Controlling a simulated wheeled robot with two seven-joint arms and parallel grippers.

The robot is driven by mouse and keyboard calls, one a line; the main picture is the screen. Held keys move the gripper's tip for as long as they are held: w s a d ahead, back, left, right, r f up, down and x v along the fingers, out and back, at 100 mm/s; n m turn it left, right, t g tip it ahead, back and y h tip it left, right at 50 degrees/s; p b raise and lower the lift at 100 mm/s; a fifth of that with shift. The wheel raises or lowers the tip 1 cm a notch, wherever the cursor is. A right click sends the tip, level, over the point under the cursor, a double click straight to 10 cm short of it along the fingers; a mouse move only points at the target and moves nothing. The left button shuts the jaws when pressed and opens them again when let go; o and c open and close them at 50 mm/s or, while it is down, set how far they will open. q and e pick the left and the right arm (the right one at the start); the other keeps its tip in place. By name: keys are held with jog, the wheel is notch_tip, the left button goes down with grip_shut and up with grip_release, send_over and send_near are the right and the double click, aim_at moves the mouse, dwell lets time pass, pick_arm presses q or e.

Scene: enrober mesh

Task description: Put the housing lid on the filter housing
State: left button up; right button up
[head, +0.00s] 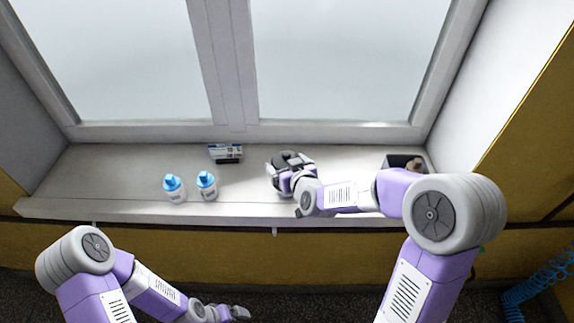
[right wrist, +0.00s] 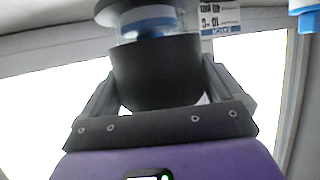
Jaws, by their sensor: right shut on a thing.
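My right gripper (right wrist: 158,95) is shut on a black cylindrical housing lid (right wrist: 157,75), one finger on each side. The right wrist picture appears upside down. Beyond the lid is the filter housing (right wrist: 150,25), with a clear wall, a blue band and a dark end. Lid and housing look lined up and close together; I cannot tell whether the lid is seated. In the head view my right gripper (head: 284,178) is over the middle of the sill, and hand and arm hide most of the housing. My left gripper (head: 238,312) is low, in front of the sill, its jaws unclear.
Two white bottles with blue caps (head: 173,188) (head: 206,186) stand on the sill (head: 110,170), left of my right gripper. A small printed box (head: 225,152) is behind them. A dark bin (head: 394,161) holding something brownish is at the right. The sill's far left is clear.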

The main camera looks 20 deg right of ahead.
jog(key=shift+f, duration=0.1)
jog(key=shift+f+b, duration=0.9)
jog(key=shift+b, duration=0.05)
jog(key=o, duration=0.7)
jog(key=shift+c, duration=0.2)
jog(key=p+v, duration=0.1)
jog(key=v, duration=0.6)
jog(key=shift+s, duration=0.3)
jog(key=shift+r, duration=0.1)
